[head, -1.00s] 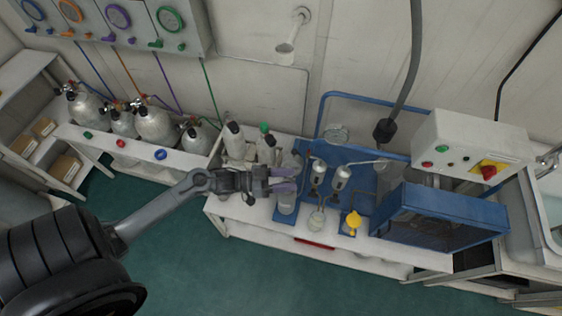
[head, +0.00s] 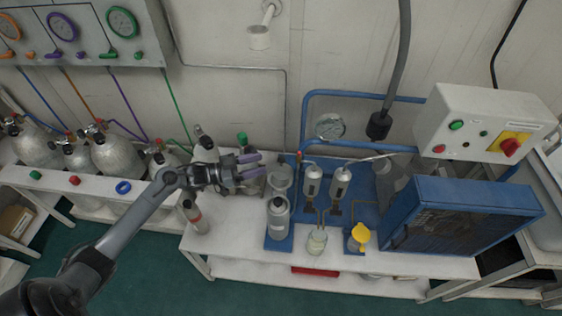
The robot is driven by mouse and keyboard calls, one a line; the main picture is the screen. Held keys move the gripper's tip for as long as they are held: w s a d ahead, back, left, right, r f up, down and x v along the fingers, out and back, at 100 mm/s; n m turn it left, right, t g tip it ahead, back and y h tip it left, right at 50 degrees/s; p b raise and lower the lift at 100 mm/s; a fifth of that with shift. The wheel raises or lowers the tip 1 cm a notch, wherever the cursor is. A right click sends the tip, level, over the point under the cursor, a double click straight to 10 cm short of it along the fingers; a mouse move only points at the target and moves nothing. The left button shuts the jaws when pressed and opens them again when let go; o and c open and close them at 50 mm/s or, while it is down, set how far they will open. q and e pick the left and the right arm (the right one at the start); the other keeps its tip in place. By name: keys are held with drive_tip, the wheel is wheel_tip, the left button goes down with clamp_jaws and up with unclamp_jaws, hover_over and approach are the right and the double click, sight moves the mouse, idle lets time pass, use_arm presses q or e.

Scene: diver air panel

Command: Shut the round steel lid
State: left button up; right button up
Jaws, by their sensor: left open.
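A round grey steel-looking disc (head: 280,178), apparently the lid, stands raised behind a grey canister (head: 278,218) on the left of the blue compressor base. Whether it is hinged to the canister is too small to tell. My left gripper (head: 257,165) has purple fingers and is open and empty. Its fingertips point right, just left of the disc and slightly behind it; contact cannot be told. My right gripper is not in view.
Bottles, one green-capped (head: 243,138), stand behind and around my left gripper; another bottle (head: 194,217) stands at the bench's left end. Two filter cylinders (head: 313,182), a yellow-topped part (head: 360,236) and a blue compressor guard (head: 462,218) are to the right.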

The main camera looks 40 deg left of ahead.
sight(282, 157)
use_arm(q)
drive_tip(key=b+x, duration=0.1)
drive_tip(key=x, duration=0.7)
drive_tip(key=shift+w+d, duration=0.25)
drive_tip(key=shift+w, duration=0.05)
drive_tip(key=shift+c, duration=0.3)
clamp_jaws()
